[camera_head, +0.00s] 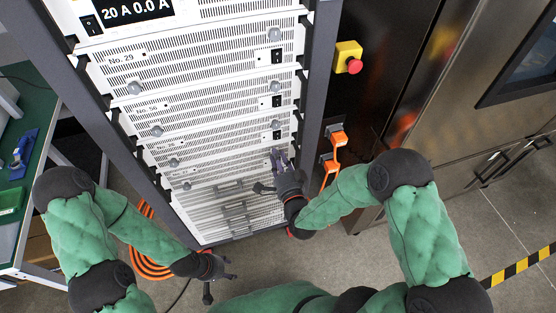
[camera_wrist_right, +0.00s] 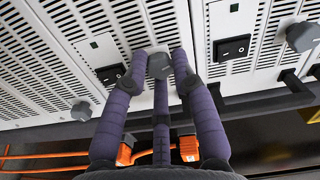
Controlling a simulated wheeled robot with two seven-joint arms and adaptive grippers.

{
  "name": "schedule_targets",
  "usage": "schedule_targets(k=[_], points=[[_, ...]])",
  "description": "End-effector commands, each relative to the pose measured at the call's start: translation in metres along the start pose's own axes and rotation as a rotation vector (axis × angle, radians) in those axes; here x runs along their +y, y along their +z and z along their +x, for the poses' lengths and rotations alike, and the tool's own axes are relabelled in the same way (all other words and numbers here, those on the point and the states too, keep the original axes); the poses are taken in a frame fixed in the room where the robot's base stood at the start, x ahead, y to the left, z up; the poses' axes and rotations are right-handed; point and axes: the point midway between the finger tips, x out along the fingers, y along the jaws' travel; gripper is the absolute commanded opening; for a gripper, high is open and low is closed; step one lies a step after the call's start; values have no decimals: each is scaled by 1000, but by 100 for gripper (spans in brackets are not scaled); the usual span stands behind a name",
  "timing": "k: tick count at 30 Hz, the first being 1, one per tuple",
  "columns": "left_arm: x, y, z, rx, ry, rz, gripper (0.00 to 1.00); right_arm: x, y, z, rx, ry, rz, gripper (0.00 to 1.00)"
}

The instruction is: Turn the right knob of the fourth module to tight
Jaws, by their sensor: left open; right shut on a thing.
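The rack (camera_head: 322,60) holds several white slotted modules with a grey round knob at each end. My right gripper (camera_head: 281,158) is at the right edge of a lower module, in front of its right knob, which it largely hides in the head view. In the right wrist view, the purple fingers of my right gripper (camera_wrist_right: 160,62) are closed around this grey knob (camera_wrist_right: 160,66). Whether the knob is tight cannot be told. My left gripper (camera_head: 218,277) is open and empty, low in front of the rack's left foot.
Other right knobs (camera_head: 276,85) and black rocker switches (camera_head: 276,101) are above the right gripper. A yellow box with a red button (camera_head: 354,66) and orange connectors (camera_head: 337,138) are right of the rack. A green-topped table (camera_head: 38,125) stands left.

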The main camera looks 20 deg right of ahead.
Motion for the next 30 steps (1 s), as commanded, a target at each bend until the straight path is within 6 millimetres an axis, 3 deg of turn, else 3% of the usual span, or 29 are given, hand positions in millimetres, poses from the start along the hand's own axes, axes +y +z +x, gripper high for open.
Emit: schedule_targets(k=[13,30], points=[[-3,0,8,0,0,0,51,2,1,-1,-2,4,262,0],[-3,0,9,0,0,0,51,1,1,-1,-2,4,315,0]])
